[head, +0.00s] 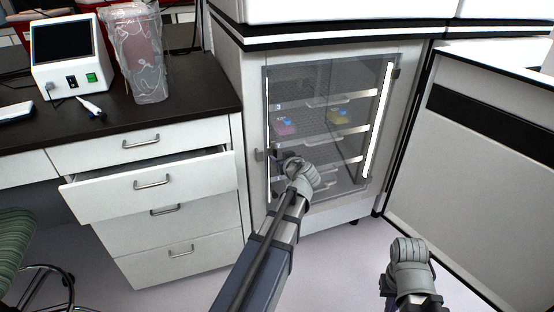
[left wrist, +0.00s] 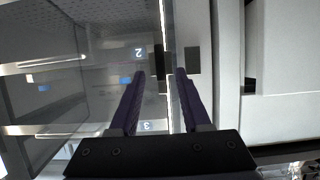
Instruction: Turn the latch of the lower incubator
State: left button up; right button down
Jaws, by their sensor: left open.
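The lower incubator (head: 330,75) has its clear inner door closed, with lit strips along both sides. Its latch (head: 259,155) is a small grey piece at the door's left edge. In the left wrist view the latch (left wrist: 192,60) looks like a dark block on the pale frame, beside a dark piece on the glass edge. My left gripper (head: 280,157) is in front of the door's left edge, open and empty. In the left wrist view its two purple fingers (left wrist: 160,73) point toward the latch area, apparently short of it. My right gripper (head: 388,290) is low at right; its fingers are mostly hidden.
The incubator's thick outer door (head: 480,150) stands open at right. At left, a drawer (head: 150,184) is pulled out under the dark counter (head: 190,100). The floor between is clear.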

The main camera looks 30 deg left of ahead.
aim_at(276, 155)
pick_arm(q)
jog(key=b+x, duration=0.1)
jog(key=x, duration=0.2)
jog(key=shift+w+a+f, duration=0.15)
jog(key=shift+w+a, duration=0.05)
jog(key=shift+a, duration=0.05)
grip_shut()
dwell(0.4)
